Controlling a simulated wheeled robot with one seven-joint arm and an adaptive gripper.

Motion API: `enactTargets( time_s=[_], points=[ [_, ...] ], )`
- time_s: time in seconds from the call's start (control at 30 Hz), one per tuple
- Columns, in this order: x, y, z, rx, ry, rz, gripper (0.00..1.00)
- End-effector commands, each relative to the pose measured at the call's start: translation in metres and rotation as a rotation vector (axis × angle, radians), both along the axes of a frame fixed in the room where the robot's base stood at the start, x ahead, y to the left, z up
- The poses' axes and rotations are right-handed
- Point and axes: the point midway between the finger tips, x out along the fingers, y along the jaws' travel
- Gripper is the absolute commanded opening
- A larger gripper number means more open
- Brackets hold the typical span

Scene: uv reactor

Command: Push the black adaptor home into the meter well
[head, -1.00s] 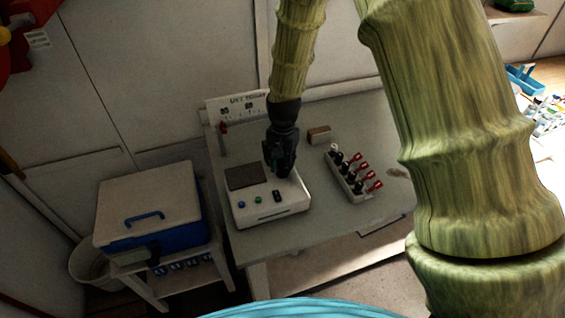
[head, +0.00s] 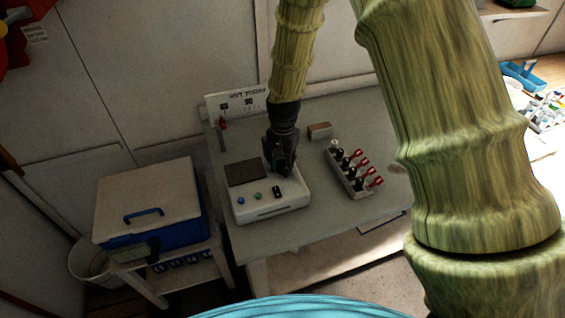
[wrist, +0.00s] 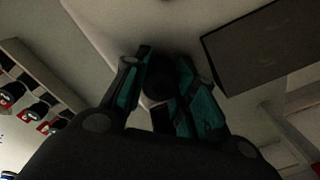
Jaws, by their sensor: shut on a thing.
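The white meter (head: 270,214) sits on the grey table in the head view, with a dark screen and several small buttons on top. My gripper (head: 283,172) points down over the back right part of the meter, where the well is hidden behind its fingers. In the wrist view my gripper (wrist: 163,68) has its green-padded fingers closed around a dark round piece, the black adaptor (wrist: 158,82), close to the white meter top (wrist: 110,25). It is too dark to tell how deep the adaptor sits in the well.
A rack (head: 346,177) of black- and red-topped vials stands right of the meter, with a small brown block (head: 320,131) behind it. A sign (head: 240,102) stands at the back. A blue cooler with a white lid (head: 150,196) is at left. The table's front right is clear.

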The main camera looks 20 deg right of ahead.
Motion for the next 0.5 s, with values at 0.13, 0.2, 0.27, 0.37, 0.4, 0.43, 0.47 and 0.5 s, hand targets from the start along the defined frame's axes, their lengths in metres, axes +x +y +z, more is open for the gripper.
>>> enactTargets(
  time_s=[0.13, 0.2, 0.27, 0.37, 0.4, 0.43, 0.47, 0.5],
  points=[
    [0.0000, 0.0000, -0.0020, 0.000, 0.000, 0.000, 0.33],
    [0.0000, -0.0001, -0.0019, 0.000, 0.000, 0.000, 0.45],
    [0.0000, -0.0001, -0.0019, 0.000, 0.000, 0.000, 0.52],
    [0.0000, -0.0001, -0.0019, 0.000, 0.000, 0.000, 0.52],
    [0.0000, -0.0001, -0.0019, 0.000, 0.000, 0.000, 0.52],
    [0.0000, -0.0001, -0.0019, 0.000, 0.000, 0.000, 0.52],
    [0.0000, -0.0001, -0.0019, 0.000, 0.000, 0.000, 0.52],
    [0.0000, -0.0001, -0.0018, 0.000, 0.000, 0.000, 0.52]
  ],
)
